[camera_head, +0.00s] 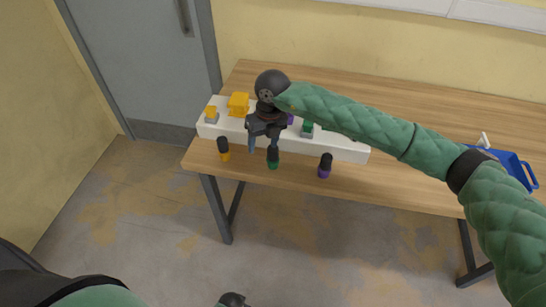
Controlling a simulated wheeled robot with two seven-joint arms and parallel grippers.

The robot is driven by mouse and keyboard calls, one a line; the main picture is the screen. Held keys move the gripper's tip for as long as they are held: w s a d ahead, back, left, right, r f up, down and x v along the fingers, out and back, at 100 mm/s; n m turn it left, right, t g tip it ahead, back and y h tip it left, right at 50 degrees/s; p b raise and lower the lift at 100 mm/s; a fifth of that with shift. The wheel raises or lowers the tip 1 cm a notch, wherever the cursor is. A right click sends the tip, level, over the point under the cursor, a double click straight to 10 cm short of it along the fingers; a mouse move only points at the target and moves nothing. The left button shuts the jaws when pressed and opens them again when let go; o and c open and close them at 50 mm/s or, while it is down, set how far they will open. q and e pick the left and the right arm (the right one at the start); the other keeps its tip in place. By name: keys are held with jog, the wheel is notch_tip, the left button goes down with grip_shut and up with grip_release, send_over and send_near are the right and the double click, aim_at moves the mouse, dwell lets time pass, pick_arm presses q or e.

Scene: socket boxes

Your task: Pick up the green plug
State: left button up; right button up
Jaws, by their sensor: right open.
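The green plug (272,163), with a black upper part and a green lower end, stands at the front of the wooden table. My right gripper (262,148) reaches down over the table with its fingers apart. One finger is beside the plug on the left; the other overlaps the plug's top in this view. I cannot tell whether they touch. The right gripper's jaws look empty.
An orange plug (224,151) stands to the left and a purple plug (325,168) to the right. Behind them is a long white socket box (344,148) with coloured sockets, partly hidden by my right arm. A blue tray (513,163) lies at the right. The table's front edge (385,206) is close.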

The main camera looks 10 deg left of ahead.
aim_at(273, 153)
jog(key=shift+w+d+r+t+h, duration=0.15)
jog(key=shift+w+d+t+h, duration=0.25)
jog(key=shift+w+d+h, duration=0.5)
jog(key=shift+w+d, duration=0.3)
jog(key=shift+d, duration=0.1)
jog(key=shift+f+p, duration=0.5)
jog(key=shift+f, duration=0.85)
jog(key=f+p, duration=0.3)
jog(key=f, duration=0.1)
jog(key=shift+w+a+f+p, duration=0.15)
jog(key=shift+w+p, duration=0.05)
jog(key=shift+p, duration=0.15)
pick_arm(q)
jog(key=s+a+f, duration=0.4)
jog(key=f, duration=0.5)
jog(key=shift+s+a+t, duration=0.25)
jog(key=shift+a+t, duration=0.05)
jog(key=shift+t, duration=0.1)
pick_arm(e)
jog(key=shift+f, duration=0.4)
jog(key=shift+c, duration=0.2)
jog(key=c, duration=1)
jog(key=shift+o, duration=0.2)
